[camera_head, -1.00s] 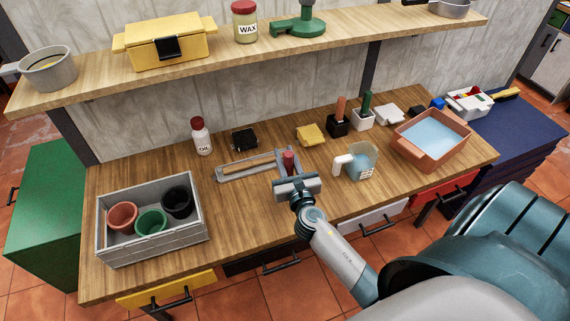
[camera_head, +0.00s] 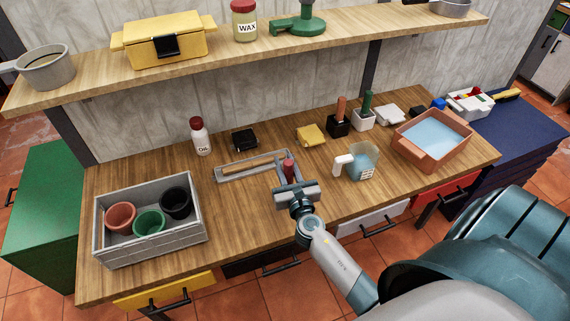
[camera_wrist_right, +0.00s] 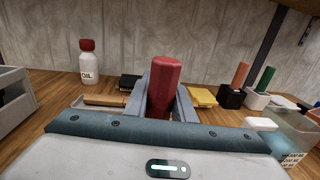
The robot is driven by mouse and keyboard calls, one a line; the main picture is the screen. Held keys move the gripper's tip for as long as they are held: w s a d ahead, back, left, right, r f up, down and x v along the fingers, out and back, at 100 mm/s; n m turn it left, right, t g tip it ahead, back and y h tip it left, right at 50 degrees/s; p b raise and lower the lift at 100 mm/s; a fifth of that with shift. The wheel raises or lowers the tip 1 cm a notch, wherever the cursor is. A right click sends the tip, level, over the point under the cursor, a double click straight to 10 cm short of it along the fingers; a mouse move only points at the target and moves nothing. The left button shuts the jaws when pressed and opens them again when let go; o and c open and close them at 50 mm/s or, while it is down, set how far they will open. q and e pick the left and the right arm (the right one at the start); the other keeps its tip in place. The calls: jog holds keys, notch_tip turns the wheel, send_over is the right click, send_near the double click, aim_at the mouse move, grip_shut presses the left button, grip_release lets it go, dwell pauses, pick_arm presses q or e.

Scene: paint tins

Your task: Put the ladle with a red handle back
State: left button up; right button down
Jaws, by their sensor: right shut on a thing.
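A red handle (camera_head: 289,170) stands roughly upright in my right gripper (camera_head: 294,184). In the right wrist view the red handle (camera_wrist_right: 163,85) sits between the two grey fingers, which are shut on it. The lower part of the tool is hidden behind the gripper, so I cannot see a ladle bowl or whether it touches the table. The gripper is over the middle of the workbench, just right of a long grey tray (camera_head: 222,177) with a wooden bar in it. My left gripper is not in view.
A black block (camera_head: 338,127) and a white block (camera_head: 362,122) hold orange and green handles at the back. A measuring jug (camera_head: 362,164) and a basin of blue liquid (camera_head: 433,160) stand right. A grey crate (camera_head: 150,243) with pots is left.

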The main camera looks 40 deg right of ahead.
jog(key=c, duration=1.9)
grip_release()
jog(key=shift+f, duration=0.15)
jog(key=o, duration=0.4)
jog(key=shift+d+b+v, duration=0.15)
jog(key=shift+b+v, duration=1.35)
jog(key=shift+v, duration=2.9)
jog(key=shift+d+b+v, duration=0.15)
jog(key=shift+b+v, duration=1.3)
jog(key=shift+v, duration=2.9)
jog(key=shift+f, duration=0.15)
